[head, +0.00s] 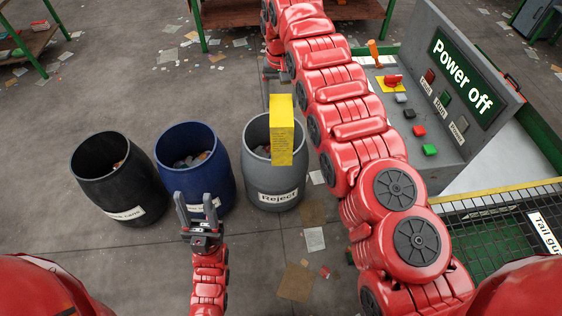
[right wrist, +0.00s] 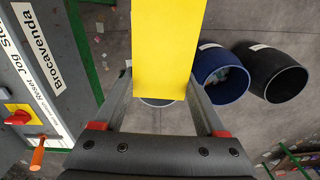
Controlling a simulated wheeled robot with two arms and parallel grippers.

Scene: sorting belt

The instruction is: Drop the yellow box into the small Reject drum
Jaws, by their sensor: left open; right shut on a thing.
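The yellow box (head: 281,135) is held upright by my right gripper (right wrist: 160,108), whose two fingers stand on either side of it in the right wrist view. In the head view the box overlaps the mouth of the grey Reject drum (head: 262,180), covering the right part of its opening. In the right wrist view the box (right wrist: 165,45) hides most of this drum; only a bit of rim (right wrist: 157,103) shows below it. The height of the box above the rim is hard to tell. My left gripper (head: 197,203) is open and empty, in front of the blue drum.
A blue drum (head: 172,165) and a black drum (head: 90,185) stand left of the Reject drum, both with litter inside. A control panel reading "Power off" (head: 462,75) and a mesh guard (head: 495,228) are at the right. Paper scraps lie on the floor.

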